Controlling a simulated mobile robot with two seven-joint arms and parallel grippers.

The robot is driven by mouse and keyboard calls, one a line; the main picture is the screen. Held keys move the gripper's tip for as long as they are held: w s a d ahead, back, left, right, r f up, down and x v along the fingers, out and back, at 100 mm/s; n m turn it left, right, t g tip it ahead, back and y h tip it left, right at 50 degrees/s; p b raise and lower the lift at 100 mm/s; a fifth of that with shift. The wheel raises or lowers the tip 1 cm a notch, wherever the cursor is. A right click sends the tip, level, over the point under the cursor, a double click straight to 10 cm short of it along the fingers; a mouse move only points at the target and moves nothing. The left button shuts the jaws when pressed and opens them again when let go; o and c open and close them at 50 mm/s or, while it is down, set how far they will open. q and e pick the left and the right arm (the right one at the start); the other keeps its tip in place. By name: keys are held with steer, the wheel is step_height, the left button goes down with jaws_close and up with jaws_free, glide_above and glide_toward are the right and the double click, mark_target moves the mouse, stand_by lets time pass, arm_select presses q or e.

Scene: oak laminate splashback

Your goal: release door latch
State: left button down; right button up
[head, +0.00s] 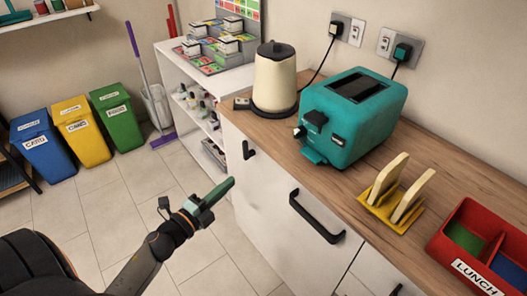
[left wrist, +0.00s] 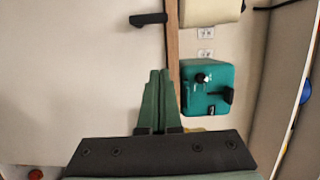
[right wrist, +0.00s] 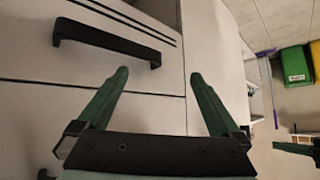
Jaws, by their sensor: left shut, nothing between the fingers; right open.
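A small black latch handle (head: 249,150) is on the white cabinet front, just below the counter edge and near the kettle. It also shows at the top of the left wrist view (left wrist: 148,19). My left gripper (head: 232,183) is shut and empty, with its green fingers together. In the head view it is in front of the cabinet, below and left of the latch and apart from it. My right gripper (right wrist: 159,73) is open and empty, facing the cabinet front near a black bar handle (right wrist: 107,38). It is not in the head view.
The wooden counter (head: 340,182) bears a cream kettle (head: 274,78), a teal toaster (head: 352,115), a yellow toast rack (head: 390,205) and a red lunch box (head: 480,240). A white shelf (head: 190,80) stands behind. Blue, yellow and green bins stand far left. The tiled floor between is clear.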

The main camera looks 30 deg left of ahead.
mark_target(244, 155)
arm_select(q)
steer(key=shift+w+r, duration=0.1)
steer(key=shift+w, duration=0.15)
steer(key=shift+d, duration=0.1)
steer(key=w, duration=0.3)
steer(key=w+a, duration=0.1)
steer(key=w, duration=0.7)
steer(key=shift+a, duration=0.2)
steer(key=shift+w+a, duration=0.2)
steer(key=shift+a, duration=0.2)
